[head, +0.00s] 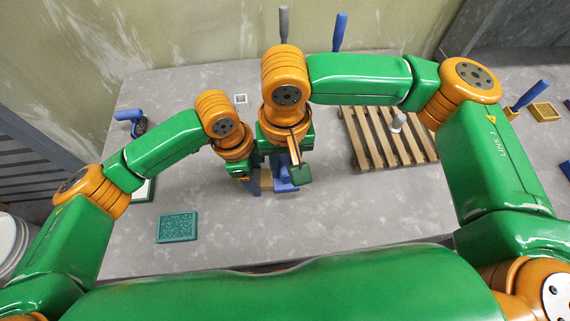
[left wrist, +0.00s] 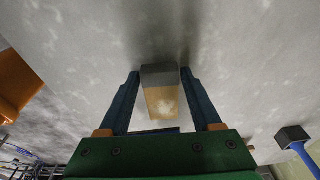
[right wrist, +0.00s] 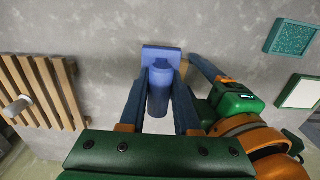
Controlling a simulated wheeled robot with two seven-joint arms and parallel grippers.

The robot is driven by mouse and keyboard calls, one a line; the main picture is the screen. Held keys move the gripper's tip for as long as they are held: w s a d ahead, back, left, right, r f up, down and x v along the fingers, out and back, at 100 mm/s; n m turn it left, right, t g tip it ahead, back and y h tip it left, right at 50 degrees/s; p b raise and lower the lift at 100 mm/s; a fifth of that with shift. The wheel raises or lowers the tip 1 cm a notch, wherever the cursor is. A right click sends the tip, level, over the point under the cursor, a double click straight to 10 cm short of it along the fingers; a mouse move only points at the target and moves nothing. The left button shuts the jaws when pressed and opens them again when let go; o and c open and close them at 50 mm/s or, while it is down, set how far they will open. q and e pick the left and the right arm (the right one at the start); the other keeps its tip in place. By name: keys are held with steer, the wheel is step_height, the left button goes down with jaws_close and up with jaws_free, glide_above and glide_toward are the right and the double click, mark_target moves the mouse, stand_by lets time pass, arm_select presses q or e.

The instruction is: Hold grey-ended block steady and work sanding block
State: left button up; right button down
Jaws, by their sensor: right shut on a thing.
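The grey-ended block (left wrist: 160,95), wooden with a grey end, lies between the fingers of my left gripper (left wrist: 160,82) in the left wrist view. Narrow gaps show between its sides and the fingertips, so this gripper is open around it. The blue sanding block (right wrist: 161,54), a flat plate with an upright round handle, is in my right gripper (right wrist: 160,80), whose fingers are shut on the handle. In the head view, the sanding block (head: 286,186) is low at mid-table, right beside my left gripper. The grey-ended block is mostly hidden there by my arms.
A slatted wooden pallet (head: 372,150) with a white peg (head: 397,122) is on the right. A teal textured square (head: 177,227) lies at front left. A blue tool (head: 130,117) is at the left edge. The front middle is clear.

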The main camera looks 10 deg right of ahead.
arm_select(q)
steer(key=shift+o, duration=1.3)
step_height(320, 180, up, 12)
steer(key=a, duration=0.1)
steer(key=shift+a, duration=0.4)
